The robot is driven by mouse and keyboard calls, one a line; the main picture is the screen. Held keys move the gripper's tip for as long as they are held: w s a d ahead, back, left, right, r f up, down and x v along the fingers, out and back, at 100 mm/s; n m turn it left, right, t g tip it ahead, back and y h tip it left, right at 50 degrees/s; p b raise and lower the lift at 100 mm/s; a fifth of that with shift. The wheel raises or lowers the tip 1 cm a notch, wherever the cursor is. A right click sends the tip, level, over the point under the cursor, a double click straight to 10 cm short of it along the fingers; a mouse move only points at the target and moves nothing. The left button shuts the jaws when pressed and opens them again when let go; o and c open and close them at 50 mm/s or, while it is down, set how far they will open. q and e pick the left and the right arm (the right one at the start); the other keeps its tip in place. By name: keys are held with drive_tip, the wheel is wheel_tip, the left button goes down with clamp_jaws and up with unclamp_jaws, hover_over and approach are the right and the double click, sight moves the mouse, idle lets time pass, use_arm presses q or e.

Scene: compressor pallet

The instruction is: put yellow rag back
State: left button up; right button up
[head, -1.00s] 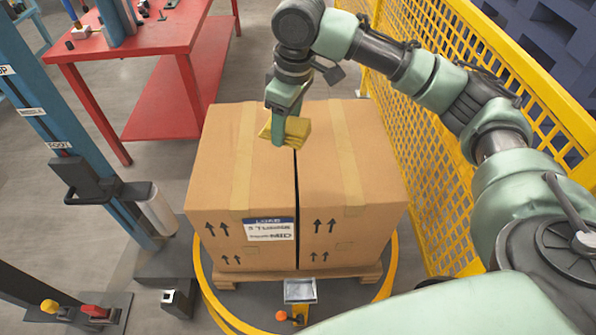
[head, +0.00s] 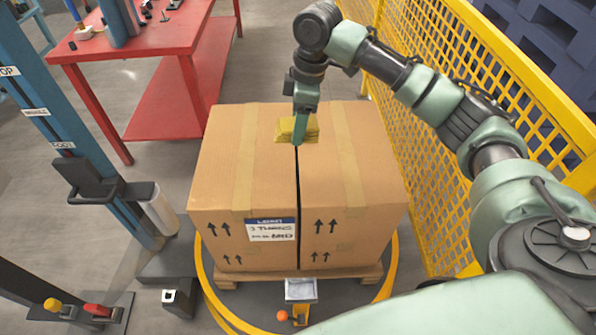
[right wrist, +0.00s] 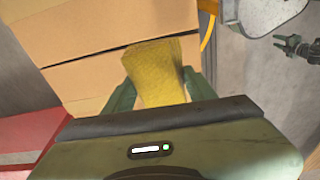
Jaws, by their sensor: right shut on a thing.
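The yellow rag (head: 284,131) is folded and held by my right gripper (head: 299,135), over the top of the cardboard boxes near the seam between them. In the right wrist view the rag (right wrist: 157,72) sits between the two green fingers of the gripper (right wrist: 162,90), which are shut on it. I cannot tell whether the rag touches the box top. The cardboard boxes (head: 225,165) stand side by side on a wooden pallet (head: 240,277), with a white and blue label on the left one.
A red table (head: 160,55) with tools stands at the back left. A yellow mesh fence (head: 430,110) runs along the right. A blue column (head: 60,110) with labels stands at the left. A yellow ring (head: 208,290) surrounds the pallet on the floor.

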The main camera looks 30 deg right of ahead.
wheel_tip(320, 180, down, 16)
drive_tip(key=p, duration=0.1)
drive_tip(key=shift+p, duration=0.35)
drive_tip(key=shift+f, duration=0.1)
drive_tip(key=shift+f, duration=0.1)
drive_tip(key=o, duration=1.3)
